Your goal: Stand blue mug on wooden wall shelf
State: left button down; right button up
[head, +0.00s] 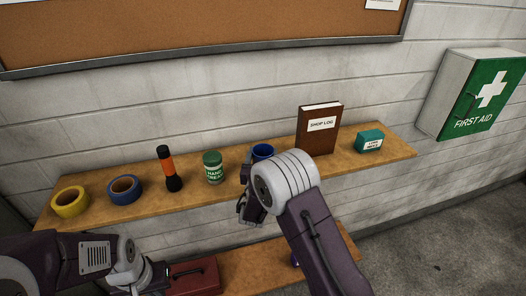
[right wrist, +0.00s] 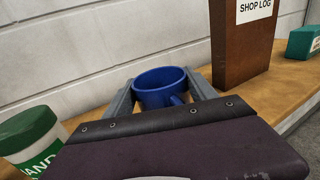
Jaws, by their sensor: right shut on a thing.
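The blue mug (head: 263,151) is upright at the wooden wall shelf (head: 388,156), between the green-lidded tub and the brown book. In the right wrist view the mug (right wrist: 160,85) sits between the two grey fingers of my right gripper (right wrist: 162,95), which is shut on it. The mug's lower part is hidden, so I cannot tell whether its base touches the shelf. My right arm hides much of the mug in the head view. My left arm (head: 95,258) is at the lower left, and its gripper's fingers cannot be made out.
On the shelf stand yellow tape (head: 70,202), blue tape (head: 125,190), a flashlight (head: 168,170), a tub (head: 213,167), a shop log book (head: 319,129) and a teal box (head: 370,141). A lower shelf (head: 255,268) holds a red box (head: 195,278). A first aid cabinet (head: 485,95) hangs right.

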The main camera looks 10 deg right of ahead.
jog(key=shift+w+f, duration=0.1)
jog(key=shift+w, duration=0.2)
jog(key=o, duration=1.4)
jog(key=shift+f, duration=0.1)
jog(key=shift+c, duration=0.2)
jog(key=o, duration=0.4)
jog(key=shift+s, duration=0.1)
jog(key=shift+c, duration=0.2)
jog(key=shift+s+a+r, duration=0.1)
jog(key=shift+s+r, duration=0.2)
jog(key=shift+s, duration=0.05)
jog(key=shift+s+a+f+b, duration=0.15)
jog(key=shift+s+f+b, duration=0.15)
jog(key=shift+b, duration=0.2)
jog(key=b+v, duration=0.3)
jog(key=v, duration=0.7)
jog(key=shift+s+r+b, duration=0.2)
jog(key=shift+s+b, duration=0.2)
jog(key=shift+s, duration=0.05)
